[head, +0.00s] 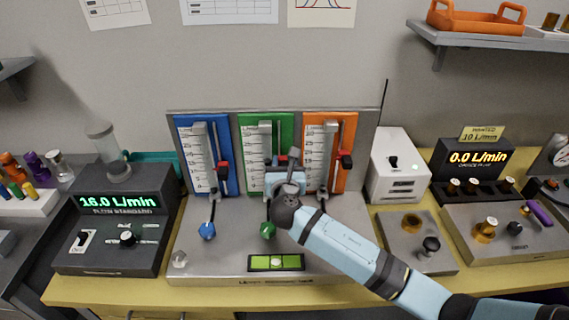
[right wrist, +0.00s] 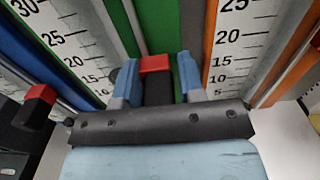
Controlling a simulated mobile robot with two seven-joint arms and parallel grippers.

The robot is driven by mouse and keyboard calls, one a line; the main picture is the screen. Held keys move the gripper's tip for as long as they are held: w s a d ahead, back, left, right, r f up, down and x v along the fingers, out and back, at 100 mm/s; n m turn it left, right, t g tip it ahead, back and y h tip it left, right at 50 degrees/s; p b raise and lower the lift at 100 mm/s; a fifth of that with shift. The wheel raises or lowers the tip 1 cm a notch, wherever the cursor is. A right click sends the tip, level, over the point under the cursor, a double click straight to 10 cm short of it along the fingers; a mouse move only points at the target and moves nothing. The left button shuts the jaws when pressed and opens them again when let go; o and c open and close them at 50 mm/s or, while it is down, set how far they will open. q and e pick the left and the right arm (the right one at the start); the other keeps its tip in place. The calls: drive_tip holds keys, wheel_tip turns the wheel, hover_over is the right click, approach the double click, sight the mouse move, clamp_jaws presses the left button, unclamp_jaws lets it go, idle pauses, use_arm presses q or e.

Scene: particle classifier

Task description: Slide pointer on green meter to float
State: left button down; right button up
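The green meter (head: 288,129) stands in the middle of the panel, between a blue and an orange meter. Its white scale and tube show in the head view; I cannot make out its float. Its pointer, a dark block with a red end (right wrist: 155,63), shows in the right wrist view between the two blue fingers of my right gripper (right wrist: 158,85). The fingers sit close on both its sides and look shut on it. My left gripper is not in view.
The blue meter (head: 182,135) and orange meter (head: 350,125) flank closely, with red-and-black pointers (head: 223,168) and (head: 345,160) sticking out. A green knob (head: 267,230) and a blue knob (head: 207,231) are below. A white box (head: 398,180) stands right of the panel.

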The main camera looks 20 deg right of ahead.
drive_tip(key=v, duration=1.3)
drive_tip(key=shift+s, duration=0.4)
drive_tip(key=shift+a, duration=0.1)
